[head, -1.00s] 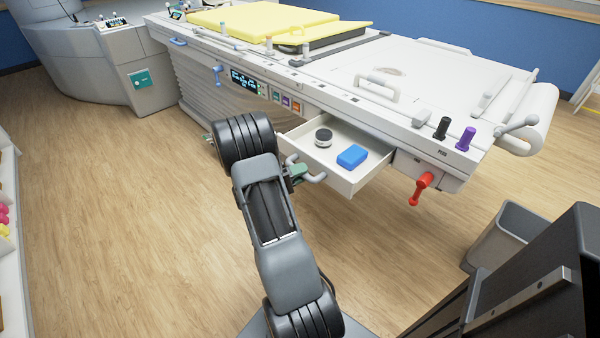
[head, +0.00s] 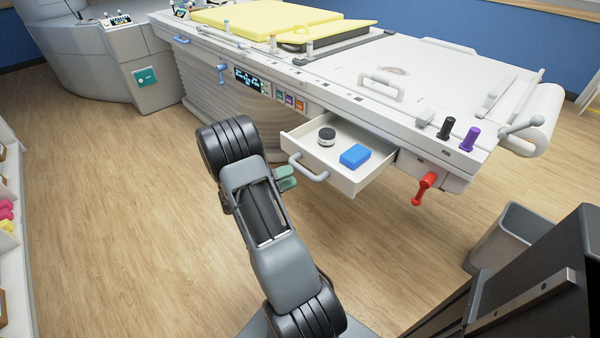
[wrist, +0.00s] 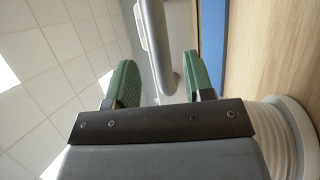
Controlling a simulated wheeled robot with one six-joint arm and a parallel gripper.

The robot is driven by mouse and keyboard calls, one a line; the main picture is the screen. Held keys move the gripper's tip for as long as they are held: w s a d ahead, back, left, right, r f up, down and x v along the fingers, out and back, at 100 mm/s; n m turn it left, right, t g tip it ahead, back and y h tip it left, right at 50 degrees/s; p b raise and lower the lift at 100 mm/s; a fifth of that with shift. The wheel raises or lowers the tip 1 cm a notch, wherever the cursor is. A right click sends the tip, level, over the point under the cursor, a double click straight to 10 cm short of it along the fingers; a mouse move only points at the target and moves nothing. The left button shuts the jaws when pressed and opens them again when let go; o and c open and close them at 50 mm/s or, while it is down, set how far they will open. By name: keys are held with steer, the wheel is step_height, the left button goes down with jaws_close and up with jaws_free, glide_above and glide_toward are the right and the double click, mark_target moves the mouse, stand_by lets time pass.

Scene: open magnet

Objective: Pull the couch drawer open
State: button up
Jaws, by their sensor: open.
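The couch drawer (head: 350,178) is pulled out from the side of the white couch (head: 430,85). A dark round jar (head: 327,136) and a blue block (head: 355,155) lie inside it. Its grey bar handle (head: 309,170) is on the drawer front and also shows in the wrist view (wrist: 152,40). My gripper (head: 287,178) is just left of the handle in the head view, apart from it. Its green fingers (wrist: 160,82) are spread and empty, with the handle ahead of them in the wrist view.
A red lever (head: 424,187) hangs from the couch right of the drawer. A grey bin (head: 505,235) stands on the floor at the right. The wood floor in front of the drawer is clear.

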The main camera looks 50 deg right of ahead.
steer(key=v, duration=0.8)
steer(key=shift+w+a, duration=0.15)
steer(key=shift+a, duration=0.15)
steer(key=shift+f, duration=0.1)
steer(key=s+a+f+n+y, duration=0.2)
steer(key=s+f+n+y, duration=0.2)
steer(key=y, duration=0.1)
steer(key=s+a+r+n+t+y+p, duration=0.2)
steer(key=a+r+y+p, duration=0.3)
steer(key=a+y, duration=0.1)
steer(key=s+a+r+t+y+p, duration=0.1)
steer(key=a+r+t+y+p, duration=0.2)
steer(key=r, duration=1.2)
steer(key=s+a+r+n+t+y+p, duration=0.1)
steer(key=a+r+t+y+p, duration=0.2)
steer(key=a+r+t+p, duration=0.6)
step_height(320, 180, up, 7)
steer(key=a+p, duration=0.2)
steer(key=p, duration=0.1)
steer(key=shift+f, duration=0.25)
